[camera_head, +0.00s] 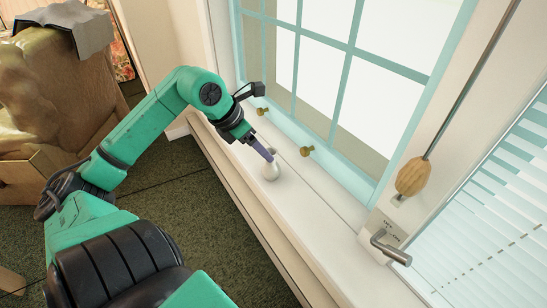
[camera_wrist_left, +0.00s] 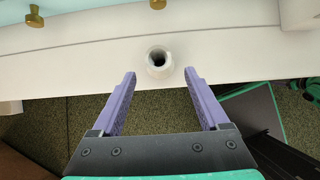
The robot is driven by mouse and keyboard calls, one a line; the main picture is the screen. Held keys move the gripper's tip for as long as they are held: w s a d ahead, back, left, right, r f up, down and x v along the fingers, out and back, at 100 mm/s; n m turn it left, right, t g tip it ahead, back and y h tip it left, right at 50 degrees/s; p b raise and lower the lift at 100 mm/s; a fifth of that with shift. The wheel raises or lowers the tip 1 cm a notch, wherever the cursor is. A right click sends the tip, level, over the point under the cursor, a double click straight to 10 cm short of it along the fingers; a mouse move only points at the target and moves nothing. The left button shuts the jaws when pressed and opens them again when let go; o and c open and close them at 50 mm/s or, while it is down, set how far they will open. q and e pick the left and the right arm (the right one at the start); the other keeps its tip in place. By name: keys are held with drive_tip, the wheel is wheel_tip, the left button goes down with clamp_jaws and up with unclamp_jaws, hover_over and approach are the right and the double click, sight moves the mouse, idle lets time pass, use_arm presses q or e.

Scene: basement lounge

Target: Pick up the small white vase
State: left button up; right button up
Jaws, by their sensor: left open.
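The small white vase (camera_head: 271,170) stands upright on the white window sill, partly behind my gripper's fingers in the head view. In the left wrist view the vase (camera_wrist_left: 159,62) is seen from above, with its dark round mouth. My left gripper (camera_head: 266,152) reaches in from the left. Its two purple fingers (camera_wrist_left: 160,76) are open, one on each side of the vase, and their tips end close to its near side. There is a gap between each finger and the vase. My right gripper is not in view.
The white sill (camera_head: 335,240) runs below the teal-framed window. Brass knobs (camera_head: 306,151) stick out of the frame just behind the vase. A metal handle (camera_head: 390,248) and wooden pull (camera_head: 411,177) are at the right. A leather armchair (camera_head: 50,95) stands at the left.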

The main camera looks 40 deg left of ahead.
sight(276, 159)
use_arm(q)
drive_tip(key=x, duration=0.6)
drive_tip(key=shift+w, duration=0.25)
drive_tip(key=b+x, duration=0.1)
drive_tip(key=x, duration=0.2)
drive_tip(key=shift+w, duration=0.1)
drive_tip(key=shift+w+d+f, duration=0.1)
drive_tip(key=shift+w, duration=0.05)
drive_tip(key=shift+c, duration=0.3)
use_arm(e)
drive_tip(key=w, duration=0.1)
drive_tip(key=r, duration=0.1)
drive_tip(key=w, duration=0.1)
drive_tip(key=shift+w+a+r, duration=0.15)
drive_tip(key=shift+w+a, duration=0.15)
use_arm(q)
clamp_jaws()
drive_tip(key=shift+r, duration=0.25)
